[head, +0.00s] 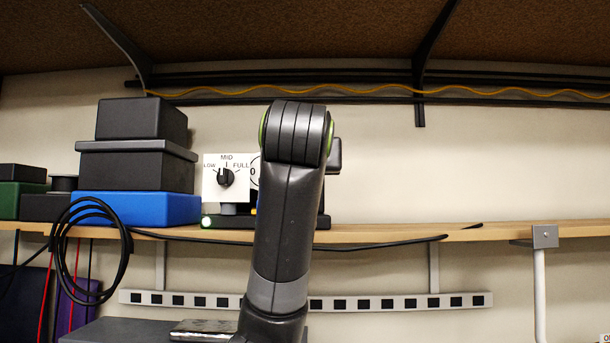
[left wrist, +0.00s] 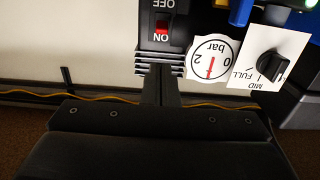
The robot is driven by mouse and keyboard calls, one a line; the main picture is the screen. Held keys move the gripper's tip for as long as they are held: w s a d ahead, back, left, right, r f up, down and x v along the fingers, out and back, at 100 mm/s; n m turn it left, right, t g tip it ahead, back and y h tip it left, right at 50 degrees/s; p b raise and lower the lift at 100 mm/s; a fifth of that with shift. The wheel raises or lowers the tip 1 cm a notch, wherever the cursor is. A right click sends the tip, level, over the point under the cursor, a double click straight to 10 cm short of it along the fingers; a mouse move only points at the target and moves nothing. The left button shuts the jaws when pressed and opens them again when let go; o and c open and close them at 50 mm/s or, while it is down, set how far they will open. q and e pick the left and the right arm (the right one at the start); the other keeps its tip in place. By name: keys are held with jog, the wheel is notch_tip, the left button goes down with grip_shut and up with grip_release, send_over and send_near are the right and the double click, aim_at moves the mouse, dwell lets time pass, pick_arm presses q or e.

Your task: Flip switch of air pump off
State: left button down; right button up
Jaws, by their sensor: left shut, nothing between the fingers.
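The air pump is a dark unit on the shelf in the head view, with its base (head: 230,222) showing left of my arm and the rest mostly hidden. In the left wrist view, which is upside down, the switch (left wrist: 162,27) shows red between the printed words OFF and ON, with the red close to ON. I cannot tell how the rocker is tilted. The pressure gauge (left wrist: 212,62) is beside it. My left gripper (left wrist: 161,72) is shut and empty, its fingers pointing toward the switch area; contact cannot be told. My right gripper is out of view.
A knob on a white LOW/MID/FULL plate (head: 213,190) stands left of my arm. Black boxes (head: 140,155) on a blue box (head: 135,208) are further left. A black hose (head: 92,205) hangs off the shelf (head: 400,233). The shelf's right part is mostly clear.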

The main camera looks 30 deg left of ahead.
pick_arm(q)
jog(key=p+x, duration=0.5)
jog(key=x, duration=0.4)
jog(key=shift+r, duration=0.1)
jog(key=shift+w+a, duration=0.3)
jog(key=shift+w, duration=0.3)
jog(key=shift+f, duration=0.25)
